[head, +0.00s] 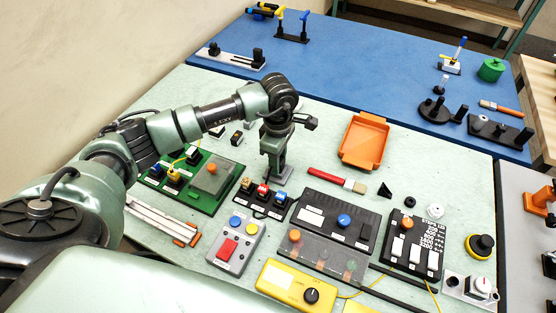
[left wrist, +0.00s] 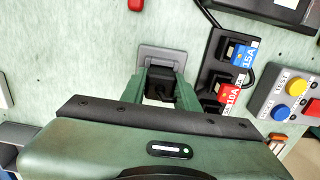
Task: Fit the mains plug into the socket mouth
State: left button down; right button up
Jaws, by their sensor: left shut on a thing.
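My left gripper (head: 275,178) points down at the green-grey worktop, left of the middle of the head view. In the left wrist view its two green fingers (left wrist: 161,88) are shut on a dark block, which I take to be the mains plug (left wrist: 159,90). A grey frame with a dark middle (left wrist: 163,55), perhaps the socket mouth, shows just beyond the fingertips. The fingers and plug hide part of it. I cannot tell whether the plug touches the frame or is inside it. My right gripper is not in view.
A black strip with coloured 15A and 10A blocks (left wrist: 228,70) stands close right of the fingers. In the head view, a green board (head: 200,190), a red-handled brush (head: 328,176), an orange tray (head: 364,140) and a dark panel (head: 335,222) are nearby.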

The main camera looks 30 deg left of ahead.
pick_arm(q)
jog(key=c, duration=1)
grip_release()
jog(key=shift+o, duration=0.2)
notch_tip(320, 180, up, 8)
jog(key=shift+f+b, duration=0.1)
jog(key=shift+b, duration=0.65)
